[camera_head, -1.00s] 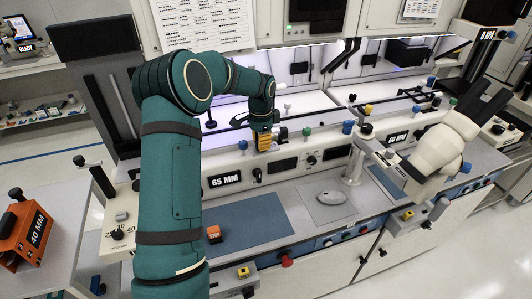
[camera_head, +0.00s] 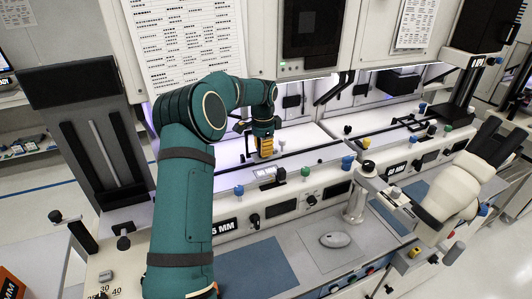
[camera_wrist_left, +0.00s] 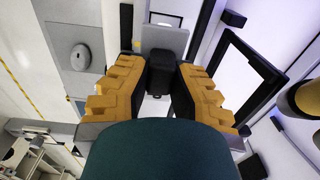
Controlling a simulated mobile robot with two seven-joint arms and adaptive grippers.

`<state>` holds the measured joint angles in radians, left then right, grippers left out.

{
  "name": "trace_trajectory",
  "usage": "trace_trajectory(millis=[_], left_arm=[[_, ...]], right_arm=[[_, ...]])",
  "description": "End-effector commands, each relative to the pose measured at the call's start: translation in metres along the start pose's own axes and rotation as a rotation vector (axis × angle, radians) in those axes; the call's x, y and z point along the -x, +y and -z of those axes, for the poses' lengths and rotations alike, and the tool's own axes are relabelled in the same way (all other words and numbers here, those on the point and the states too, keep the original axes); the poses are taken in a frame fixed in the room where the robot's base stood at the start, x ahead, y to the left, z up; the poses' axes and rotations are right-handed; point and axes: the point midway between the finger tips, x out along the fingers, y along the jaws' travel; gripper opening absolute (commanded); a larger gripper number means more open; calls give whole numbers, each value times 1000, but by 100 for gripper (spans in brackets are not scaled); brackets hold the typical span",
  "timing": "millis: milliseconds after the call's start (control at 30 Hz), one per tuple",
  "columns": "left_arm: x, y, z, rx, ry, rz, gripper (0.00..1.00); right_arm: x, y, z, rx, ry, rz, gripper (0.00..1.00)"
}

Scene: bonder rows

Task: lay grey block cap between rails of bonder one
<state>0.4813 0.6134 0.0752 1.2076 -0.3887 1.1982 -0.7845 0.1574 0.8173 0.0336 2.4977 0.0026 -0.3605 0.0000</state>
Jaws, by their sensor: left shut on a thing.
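My left gripper (camera_head: 265,147) has yellow fingers and is over the back part of the near bonder (camera_head: 315,190), the one whose label is partly covered by my arm. In the left wrist view its fingers (camera_wrist_left: 160,88) are shut on a black grip (camera_wrist_left: 162,72). A flat grey plate, which looks like the grey block cap (camera_wrist_left: 163,38), shows just beyond this grip. In the head view the held piece is too small to make out. A black frame with rails (camera_wrist_left: 283,78) lies to the right of the fingers in the wrist view.
A green knob (camera_head: 305,172), a blue knob (camera_head: 347,162) and a small black block (camera_head: 281,174) stand along the bonder's front. A cream microscope (camera_head: 462,182) is at the right. A grey mouse (camera_head: 335,240) and blue mat (camera_head: 252,271) lie in front.

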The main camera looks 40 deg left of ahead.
Motion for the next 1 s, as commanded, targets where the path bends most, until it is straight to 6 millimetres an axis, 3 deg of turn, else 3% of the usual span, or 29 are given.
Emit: trace_trajectory(millis=[733,1000], left_arm=[[4,-2,-1,3,0,0,0],[-20,-2,-1,3,-1,-2,0]], right_arm=[[6,-2,1,0,-1,0,47],[-6,2,-1,-1,0,-1,47]])
